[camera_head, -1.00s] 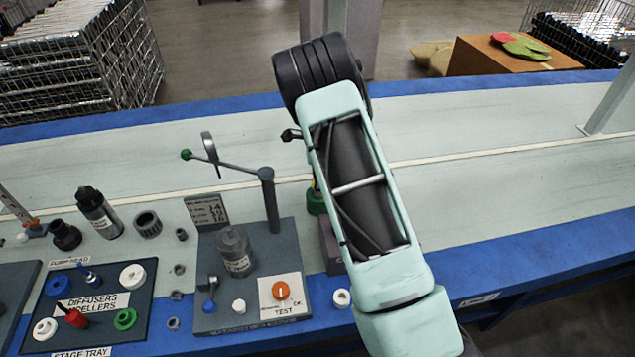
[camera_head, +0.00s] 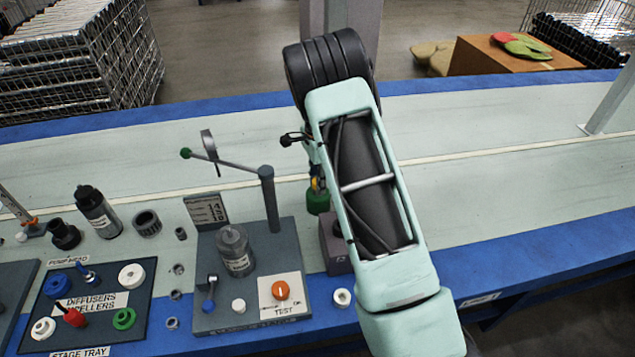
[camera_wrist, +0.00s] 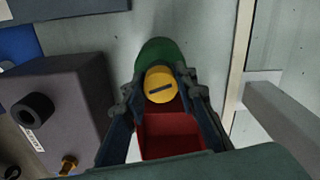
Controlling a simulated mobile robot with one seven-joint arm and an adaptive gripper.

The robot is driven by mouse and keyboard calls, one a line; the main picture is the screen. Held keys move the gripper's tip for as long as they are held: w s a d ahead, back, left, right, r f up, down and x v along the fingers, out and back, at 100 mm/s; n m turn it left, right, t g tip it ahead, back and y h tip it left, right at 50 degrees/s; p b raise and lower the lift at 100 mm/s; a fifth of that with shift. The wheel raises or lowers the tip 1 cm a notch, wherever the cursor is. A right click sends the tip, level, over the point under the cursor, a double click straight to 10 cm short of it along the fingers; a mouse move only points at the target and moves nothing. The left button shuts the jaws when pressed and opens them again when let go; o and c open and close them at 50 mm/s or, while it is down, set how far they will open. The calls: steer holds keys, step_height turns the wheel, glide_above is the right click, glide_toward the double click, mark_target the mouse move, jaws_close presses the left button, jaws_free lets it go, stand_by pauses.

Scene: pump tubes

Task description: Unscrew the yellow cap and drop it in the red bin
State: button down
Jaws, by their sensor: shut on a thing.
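The round yellow cap (camera_wrist: 160,86), with a dark slot across its face, is between the fingers of my gripper (camera_wrist: 158,84) in the wrist view. My gripper is shut on it. A rounded green object (camera_wrist: 158,52) shows right behind the cap; I cannot tell whether they touch. The red bin (camera_wrist: 170,136) shows between my fingers, beyond them, partly hidden by the gripper. In the head view a small bit of yellow (camera_head: 317,184) shows above the green object (camera_head: 317,202), beside my arm, which hides most of the gripper and the red bin.
A grey box with a black knob (camera_wrist: 38,106) stands left of my fingers in the wrist view. In the head view, a test stand (camera_head: 248,262) with a lever and orange knob and a stage tray (camera_head: 95,300) lie to the left. The right bench is clear.

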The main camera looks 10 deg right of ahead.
steer(key=shift+w, duration=0.1)
steer(key=shift+d+n, duration=0.1)
steer(key=shift+n, duration=0.8)
steer(key=shift+r+n+b, duration=0.1)
steer(key=shift+n+b, duration=0.2)
steer(key=shift+n, duration=0.5)
steer(key=n, duration=0.3)
steer(key=shift+n+b, duration=0.3)
steer(key=n, duration=0.3)
